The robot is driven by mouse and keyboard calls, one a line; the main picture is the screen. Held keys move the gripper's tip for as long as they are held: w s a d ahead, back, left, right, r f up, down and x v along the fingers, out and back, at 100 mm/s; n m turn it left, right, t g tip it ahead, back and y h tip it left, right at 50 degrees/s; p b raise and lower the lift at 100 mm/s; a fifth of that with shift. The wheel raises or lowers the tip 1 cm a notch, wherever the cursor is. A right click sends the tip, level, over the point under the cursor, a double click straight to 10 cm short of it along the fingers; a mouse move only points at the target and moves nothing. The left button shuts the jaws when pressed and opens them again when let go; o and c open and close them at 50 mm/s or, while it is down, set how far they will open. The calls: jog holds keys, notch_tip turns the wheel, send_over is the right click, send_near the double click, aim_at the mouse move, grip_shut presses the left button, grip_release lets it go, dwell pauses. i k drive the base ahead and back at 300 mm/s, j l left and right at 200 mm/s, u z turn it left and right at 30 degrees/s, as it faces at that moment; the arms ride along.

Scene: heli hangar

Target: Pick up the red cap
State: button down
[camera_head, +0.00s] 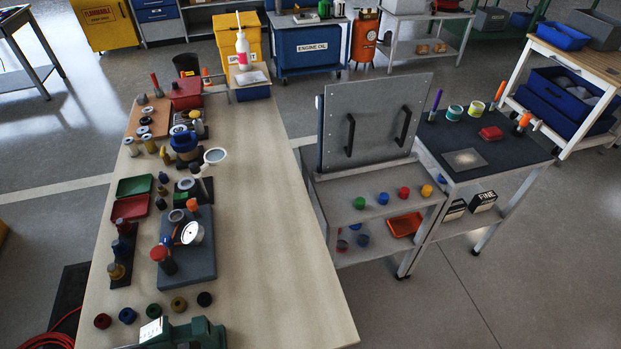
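Two small red caps are in view, and I cannot tell which one the task means. One red cap (404,192) sits on the upper shelf of the grey cart, in a row with a green cap (360,203), a blue cap (383,198) and a yellow cap (427,191). Another red cap-like piece (102,321) lies at the near left of the long wooden table, in a row with blue, green, brown and black ones. My gripper is not in view.
The long table (265,250) is crowded on its left side and bare on its right. The cart's upright grey panel (375,110) stands behind its shelf. An orange tray (404,224) lies on the lower shelf. A dark-topped table (465,135) adjoins the cart. Floor right of it is clear.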

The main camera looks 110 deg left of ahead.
aim_at(404, 193)
jog(key=u, duration=3)
jog(key=z, duration=4.75)
jog(key=u, duration=4.6)
